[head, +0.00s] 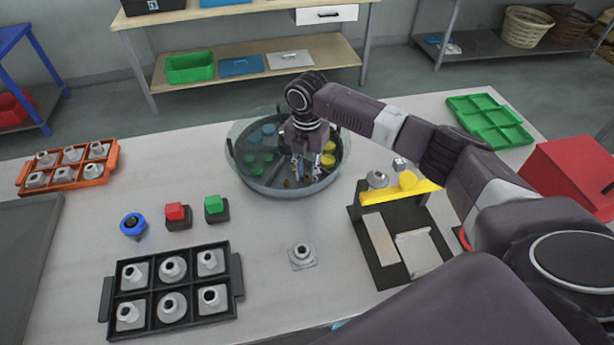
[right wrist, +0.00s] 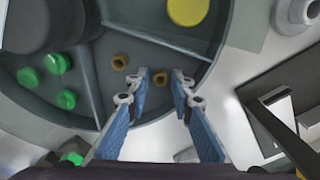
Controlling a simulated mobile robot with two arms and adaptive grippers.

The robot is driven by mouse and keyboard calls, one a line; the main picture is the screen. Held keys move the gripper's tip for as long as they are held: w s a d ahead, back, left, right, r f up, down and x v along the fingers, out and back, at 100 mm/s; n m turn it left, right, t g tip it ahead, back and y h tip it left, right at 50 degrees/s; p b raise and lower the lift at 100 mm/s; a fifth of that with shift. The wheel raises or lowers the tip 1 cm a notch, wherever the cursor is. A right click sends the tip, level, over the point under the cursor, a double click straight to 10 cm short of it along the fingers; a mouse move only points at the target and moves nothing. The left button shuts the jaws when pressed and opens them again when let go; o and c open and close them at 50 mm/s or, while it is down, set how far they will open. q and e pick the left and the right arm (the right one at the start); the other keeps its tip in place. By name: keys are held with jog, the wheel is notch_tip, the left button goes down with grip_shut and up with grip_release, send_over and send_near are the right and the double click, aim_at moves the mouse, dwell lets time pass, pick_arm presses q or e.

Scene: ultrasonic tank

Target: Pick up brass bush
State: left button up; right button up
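A round grey tank (head: 262,188) with divided compartments stands on the table in the head view. In the right wrist view, small brass bushes (right wrist: 119,62) lie on the floor of one compartment. I see a gap on both sides of the third bush. In the head view my right gripper (head: 306,176) partly hides the bushes. My left gripper is not in view.
Neighbouring compartments hold green pieces (right wrist: 58,64), blue pieces (head: 268,129) and a yellow disc (right wrist: 187,10). Divider walls (right wrist: 150,37) and the tank rim surround the gripper. A black tray (head: 233,262) of grey parts and a yellow-topped fixture (head: 400,193) stand nearby.

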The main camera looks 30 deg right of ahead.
grip_shut()
jog(key=shift+r, duration=0.1)
